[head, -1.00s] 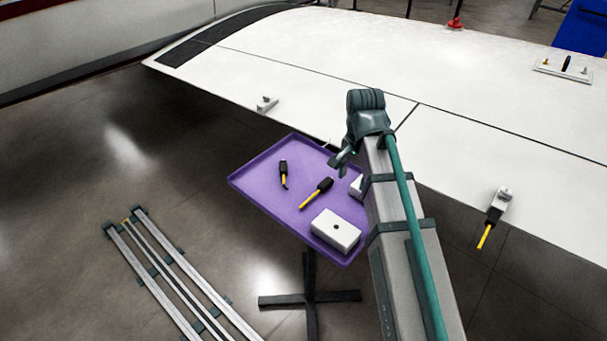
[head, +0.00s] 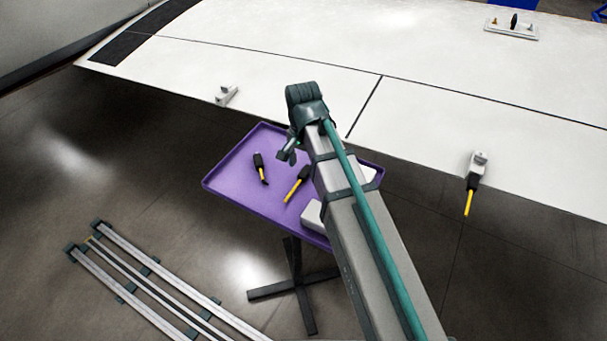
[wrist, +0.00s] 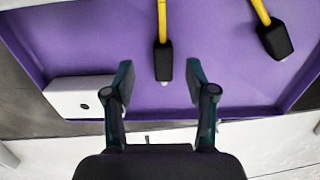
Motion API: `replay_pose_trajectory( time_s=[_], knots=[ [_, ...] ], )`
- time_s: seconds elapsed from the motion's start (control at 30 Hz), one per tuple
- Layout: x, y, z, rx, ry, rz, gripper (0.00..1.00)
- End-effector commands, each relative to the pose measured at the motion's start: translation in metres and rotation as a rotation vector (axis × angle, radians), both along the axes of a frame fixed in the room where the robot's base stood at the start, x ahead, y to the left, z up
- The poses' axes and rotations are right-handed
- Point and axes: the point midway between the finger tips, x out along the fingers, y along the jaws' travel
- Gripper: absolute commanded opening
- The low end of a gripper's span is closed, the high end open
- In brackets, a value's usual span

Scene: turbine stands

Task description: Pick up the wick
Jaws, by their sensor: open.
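Two wicks with black bodies and yellow rods lie on the purple tray (head: 233,180). One wick (head: 291,191) lies at the tray's middle; the other wick (head: 259,166) lies to its left. In the wrist view, the middle wick (wrist: 163,55) points its black end between my fingertips, and the other wick (wrist: 275,38) lies at the upper right. My gripper (wrist: 158,76) is open and empty above the tray; it also shows in the head view (head: 288,152). I cannot tell its exact height over the wick.
White blocks sit on the tray, partly hidden by my arm; one block (wrist: 78,97) shows left of my fingers. The white wing (head: 300,50) borders the tray's far side. Another wick (head: 470,190) hangs from a wing-edge mount (head: 479,161). Rails (head: 150,280) lie on the floor.

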Motion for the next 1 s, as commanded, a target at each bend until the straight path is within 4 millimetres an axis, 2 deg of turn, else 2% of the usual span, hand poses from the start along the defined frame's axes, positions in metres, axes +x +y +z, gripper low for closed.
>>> replay_pose_trajectory(
  time_s=[0.17, 0.6, 0.9, 1.0],
  knots=[
    [0.001, 0.000, -0.007, 0.000, 0.000, 0.000, 0.56],
    [0.004, 0.001, -0.050, 0.000, 0.000, 0.000, 0.56],
    [0.004, 0.001, -0.053, 0.000, 0.000, 0.000, 0.56],
    [0.004, 0.001, -0.053, 0.000, 0.000, 0.000, 0.41]
  ],
)
